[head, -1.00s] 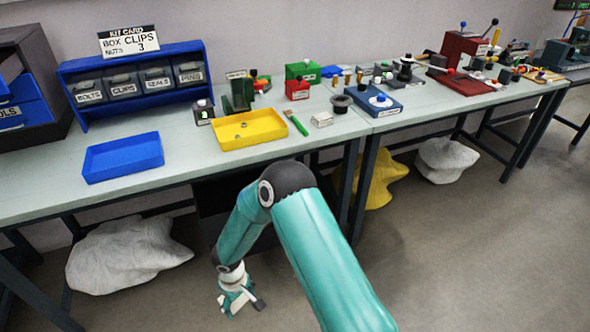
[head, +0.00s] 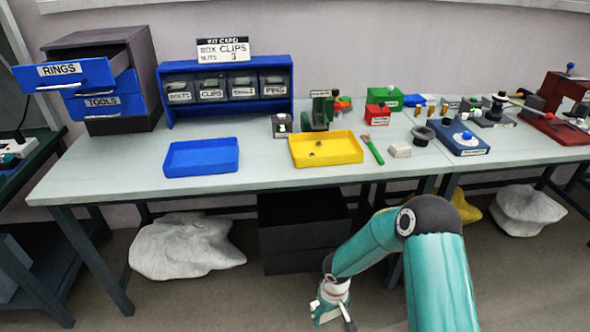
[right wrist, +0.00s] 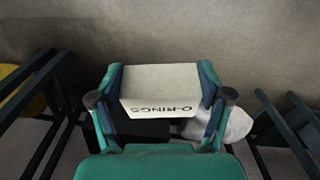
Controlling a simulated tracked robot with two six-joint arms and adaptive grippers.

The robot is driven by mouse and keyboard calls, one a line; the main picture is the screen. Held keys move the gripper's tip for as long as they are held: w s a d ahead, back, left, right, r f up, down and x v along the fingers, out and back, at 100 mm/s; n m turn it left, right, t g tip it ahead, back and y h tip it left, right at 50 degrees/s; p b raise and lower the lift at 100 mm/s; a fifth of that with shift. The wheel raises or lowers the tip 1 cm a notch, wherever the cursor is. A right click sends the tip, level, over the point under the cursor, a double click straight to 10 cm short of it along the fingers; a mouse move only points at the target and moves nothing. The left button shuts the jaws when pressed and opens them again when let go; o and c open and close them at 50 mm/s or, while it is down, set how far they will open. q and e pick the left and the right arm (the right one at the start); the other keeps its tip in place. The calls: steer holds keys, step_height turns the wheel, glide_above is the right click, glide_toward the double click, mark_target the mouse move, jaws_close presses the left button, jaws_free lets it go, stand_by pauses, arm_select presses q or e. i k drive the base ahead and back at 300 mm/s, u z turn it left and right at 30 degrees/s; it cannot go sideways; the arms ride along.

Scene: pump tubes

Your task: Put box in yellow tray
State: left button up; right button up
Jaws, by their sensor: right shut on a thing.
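The yellow tray (head: 341,158) stands on the bench, in the middle of the head view, with a few small pieces inside. My right gripper (head: 332,312) hangs low in front of the bench, below the tabletop. In the right wrist view my right gripper (right wrist: 160,78) is shut on a pale box (right wrist: 158,88) marked O-RINGS, one finger on each side. In the head view the box is hard to make out at the gripper. My left gripper is not in view.
A blue tray (head: 202,172) stands left of the yellow tray. A green-handled tool (head: 373,150) and a small white box (head: 400,150) lie to its right. The RINGS drawer (head: 62,75) stands open. A black crate (head: 303,235) is under the bench.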

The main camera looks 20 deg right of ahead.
mark_target(306, 152)
steer(key=z, duration=0.05)
steer(key=k, duration=0.55)
steer(key=z, duration=0.4)
steer(key=i, duration=1.55)
steer(key=u, duration=0.35)
